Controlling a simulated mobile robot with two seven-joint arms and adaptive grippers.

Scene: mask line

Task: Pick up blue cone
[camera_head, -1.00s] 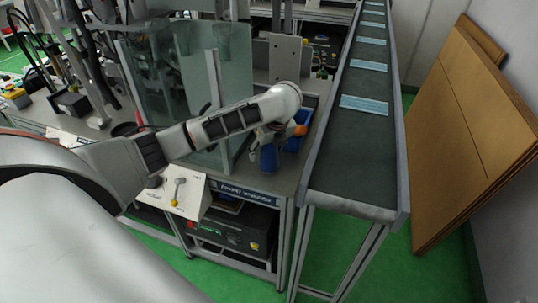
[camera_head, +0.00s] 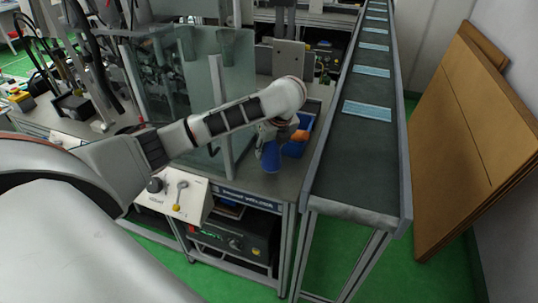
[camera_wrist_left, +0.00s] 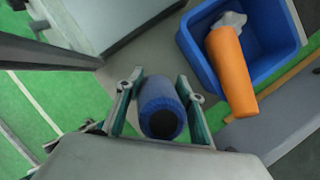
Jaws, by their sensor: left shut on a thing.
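The blue cone (camera_head: 270,156) is at the front right of the workstation table, below my left wrist. It also shows in the left wrist view (camera_wrist_left: 158,98), seen from above with a dark round top. My left gripper (camera_wrist_left: 160,88) is shut on the blue cone, with one finger on each side of it. In the head view the wrist hides most of the fingers. I cannot tell whether the cone's base touches the table. My right gripper is not in view.
A blue bin (camera_wrist_left: 270,62) with an orange object (camera_wrist_left: 231,70) leaning in it stands beside the cone. A conveyor (camera_head: 358,160) with several blue masks runs along the right. A clear panel (camera_head: 200,90) and a control box (camera_head: 172,193) stand to the left.

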